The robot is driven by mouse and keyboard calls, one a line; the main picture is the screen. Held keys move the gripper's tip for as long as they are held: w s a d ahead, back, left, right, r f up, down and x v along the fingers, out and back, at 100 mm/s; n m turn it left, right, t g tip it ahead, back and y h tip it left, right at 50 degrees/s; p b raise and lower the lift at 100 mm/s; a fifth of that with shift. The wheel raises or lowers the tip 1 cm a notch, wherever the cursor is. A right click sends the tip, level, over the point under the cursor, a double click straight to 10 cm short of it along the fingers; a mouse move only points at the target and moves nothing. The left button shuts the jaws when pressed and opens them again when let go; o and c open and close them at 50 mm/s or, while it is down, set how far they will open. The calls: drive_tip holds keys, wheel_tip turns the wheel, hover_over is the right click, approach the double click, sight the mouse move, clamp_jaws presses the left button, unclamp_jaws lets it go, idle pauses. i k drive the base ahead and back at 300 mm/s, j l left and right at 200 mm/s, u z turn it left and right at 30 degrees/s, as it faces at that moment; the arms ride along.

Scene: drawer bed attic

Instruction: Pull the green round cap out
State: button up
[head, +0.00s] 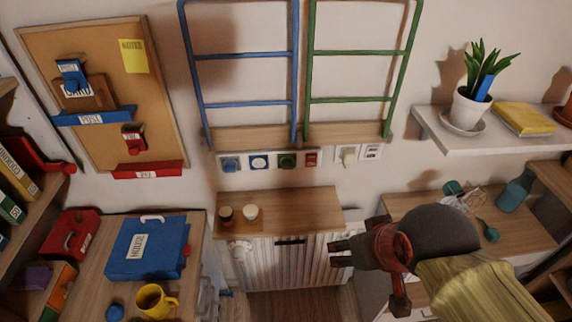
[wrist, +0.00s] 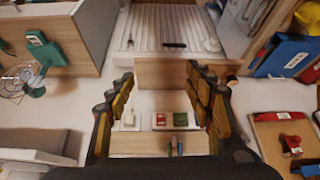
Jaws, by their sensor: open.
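The green round cap (head: 287,160) sits in a wall strip between a white cap with a dark ring (head: 259,162) and a red one (head: 310,159); a blue one (head: 231,164) is at the left end. In the wrist view the green cap (wrist: 180,118) shows small between my fingers, beside the red one (wrist: 160,119). My gripper (head: 340,253) is open and empty, to the right of the strip and lower in the head view. It is apart from the cap. In the wrist view both fingers of my gripper (wrist: 163,105) stand wide apart.
A wooden-topped white cabinet (head: 290,212) with two small cups stands below the strip. Blue (head: 250,103) and green (head: 360,99) ladder frames hang above it. A switch and socket plate (head: 360,153) is right of the strip. A plant shelf (head: 470,147) is at right.

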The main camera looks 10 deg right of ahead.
sight(287, 163)
drive_tip(key=l+u, duration=0.5)
drive_tip(key=l, duration=1.55)
